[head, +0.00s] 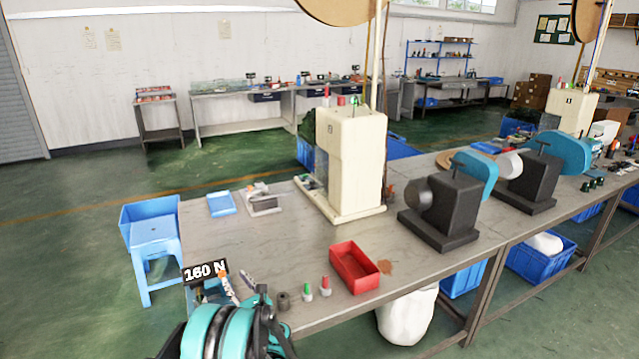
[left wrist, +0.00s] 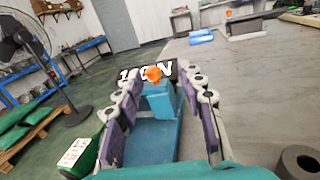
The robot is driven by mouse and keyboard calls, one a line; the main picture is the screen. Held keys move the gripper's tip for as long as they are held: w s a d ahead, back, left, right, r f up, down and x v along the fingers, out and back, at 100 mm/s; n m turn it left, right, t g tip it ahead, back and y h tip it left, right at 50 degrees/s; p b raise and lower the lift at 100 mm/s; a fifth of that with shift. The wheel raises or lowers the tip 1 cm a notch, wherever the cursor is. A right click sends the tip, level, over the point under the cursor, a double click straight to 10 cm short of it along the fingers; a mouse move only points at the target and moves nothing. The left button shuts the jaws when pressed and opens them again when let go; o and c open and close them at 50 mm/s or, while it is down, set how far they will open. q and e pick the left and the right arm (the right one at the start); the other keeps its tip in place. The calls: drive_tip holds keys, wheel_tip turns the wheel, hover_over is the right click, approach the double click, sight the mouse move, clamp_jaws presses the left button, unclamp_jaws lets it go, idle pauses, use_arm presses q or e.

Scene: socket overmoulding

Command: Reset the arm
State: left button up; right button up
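My left gripper (head: 226,286) is at the near left corner of the workbench (head: 300,245), partly hidden behind my teal arm. In the left wrist view its two purple-and-grey fingers (left wrist: 162,80) stand apart. A blue piece with an orange top (left wrist: 153,74) shows between them; I cannot tell whether it touches the fingers. A black "160 N" sign (head: 205,271) is right beside the gripper. My right gripper is not in view.
A red bin (head: 354,268), small red-topped parts (head: 325,286) and a dark ring (head: 283,301) are near the bench front. A cream machine (head: 350,160) and black machines (head: 440,212) stand farther back. A blue stool (head: 153,235) is left. The bench middle is clear.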

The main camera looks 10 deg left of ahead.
use_arm(q)
drive_tip(key=d+r+m+t+h, duration=0.3)
drive_tip(key=d+r+m, duration=0.2)
drive_tip(key=r+m, duration=0.3)
drive_tip(key=d+r+m+t+h, duration=0.3)
drive_tip(key=d+r+m+h, duration=0.15)
drive_tip(key=r+m, duration=0.35)
drive_tip(key=s+d+r+m+g+h, duration=0.1)
drive_tip(key=s+d+r+m+h, duration=0.45)
drive_tip(key=d+m, duration=0.35)
drive_tip(key=s+d+f+m+g+h, duration=0.2)
drive_tip(key=s+f+m+g, duration=0.25)
drive_tip(key=s+m, duration=0.6)
drive_tip(key=s+a+f+m+g, duration=0.1)
drive_tip(key=s+f+m+g, duration=0.1)
drive_tip(key=s, duration=0.4)
drive_tip(key=s+a+f+m+g+y, duration=0.1)
drive_tip(key=s+a+f+m+g, duration=0.1)
drive_tip(key=s+f, duration=0.3)
drive_tip(key=s+a+f+m+g+y, duration=0.1)
drive_tip(key=s+f+m+g, duration=0.1)
drive_tip(key=s, duration=0.7)
drive_tip(key=f+m, duration=0.1)
drive_tip(key=m, duration=0.1)
drive_tip(key=shift+s+a+f+m, duration=0.2)
drive_tip(key=shift+a+f+m, duration=0.05)
drive_tip(key=shift+f+m, duration=0.1)
